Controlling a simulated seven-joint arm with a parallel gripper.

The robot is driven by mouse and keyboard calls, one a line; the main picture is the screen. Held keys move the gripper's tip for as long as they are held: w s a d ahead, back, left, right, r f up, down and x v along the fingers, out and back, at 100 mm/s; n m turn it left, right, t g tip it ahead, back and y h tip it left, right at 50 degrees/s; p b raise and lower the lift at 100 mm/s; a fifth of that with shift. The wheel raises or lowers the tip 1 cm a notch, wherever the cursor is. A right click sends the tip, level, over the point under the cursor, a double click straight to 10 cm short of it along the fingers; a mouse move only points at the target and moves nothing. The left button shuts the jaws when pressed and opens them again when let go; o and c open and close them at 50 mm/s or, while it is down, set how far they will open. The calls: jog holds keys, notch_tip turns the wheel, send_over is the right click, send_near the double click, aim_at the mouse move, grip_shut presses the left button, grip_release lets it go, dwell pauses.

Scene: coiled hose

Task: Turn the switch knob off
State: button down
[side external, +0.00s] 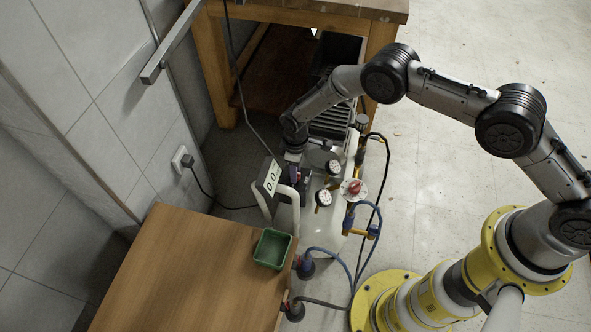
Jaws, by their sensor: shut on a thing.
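A compressor with a pale tank (322,225) stands on the floor between the wooden workbench and the low wooden table. My arm reaches over it from the right. A separate red knob (354,187) on a white round plate sits to the right, apart from my gripper.
Two round gauges (323,198) stand close right of my gripper. Blue and black hoses (378,220) hang at the compressor's right. A green tray (271,249) sits on the low table (180,275). A wall outlet (182,158) is at left. Open floor lies right.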

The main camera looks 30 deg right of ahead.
dwell(0.3)
jog(key=c, duration=0.5)
grip_release()
jog(key=shift+r, duration=0.1)
notch_tip(320, 180, up, 14)
jog(key=shift+f, duration=0.15)
